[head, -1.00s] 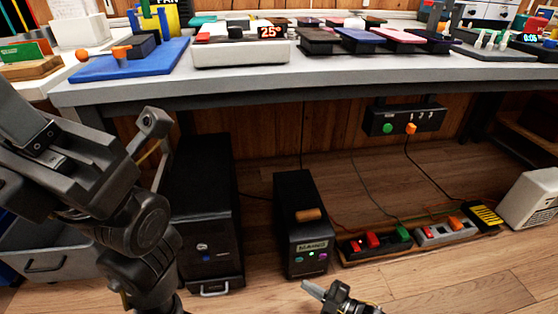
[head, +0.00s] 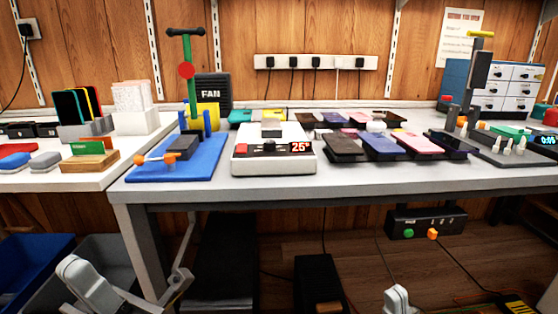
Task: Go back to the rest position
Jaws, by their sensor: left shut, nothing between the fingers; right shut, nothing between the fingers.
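My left gripper (head: 82,279) is low at the left of the head view, in front of the grey bin and below the tabletop. It is shut and empty. Another grey part of my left arm shows to its right, near the table leg. My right gripper (head: 397,298) shows only as a small grey piece at the bottom edge, right of centre, below the table's front edge. It is shut and empty. The rest of both arms is cut off by the frame. Neither gripper touches anything on the table.
A white side table (head: 80,181) stands at the left, with a blue bin (head: 35,255) below. A control box (head: 425,221) hangs under the table.

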